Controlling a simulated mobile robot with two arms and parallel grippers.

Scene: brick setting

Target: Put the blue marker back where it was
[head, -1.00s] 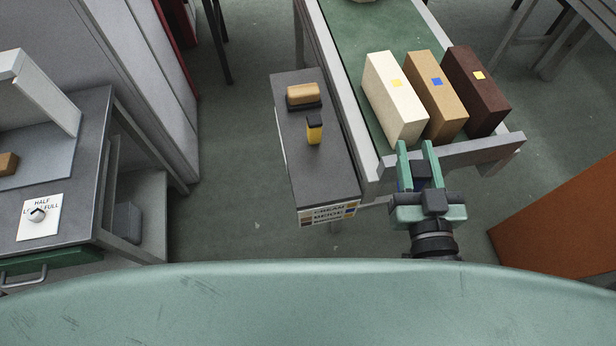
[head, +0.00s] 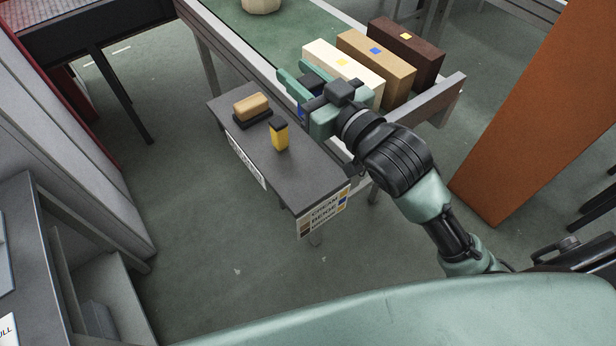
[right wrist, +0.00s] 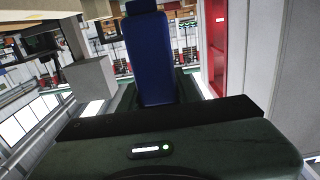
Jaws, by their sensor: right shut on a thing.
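The blue marker is held in my right gripper (head: 297,76). In the head view a strip of its blue body (head: 300,111) shows beside the jaws, and the rest is mostly hidden by the gripper. In the right wrist view the blue marker (right wrist: 152,58) stands in front of the camera with a dark cap at its top. The gripper is above the conveyor's left rail, just right of the small grey table (head: 300,178). A yellow marker (head: 280,137) with a black cap stands upright on that table. My left gripper is out of view.
An eraser-like block (head: 251,107) with a tan top and dark base lies on the table behind the yellow marker. Cream (head: 340,70), tan (head: 376,68) and dark brown (head: 407,50) boxes stand on the conveyor. A label card (head: 324,211) hangs at the table's front.

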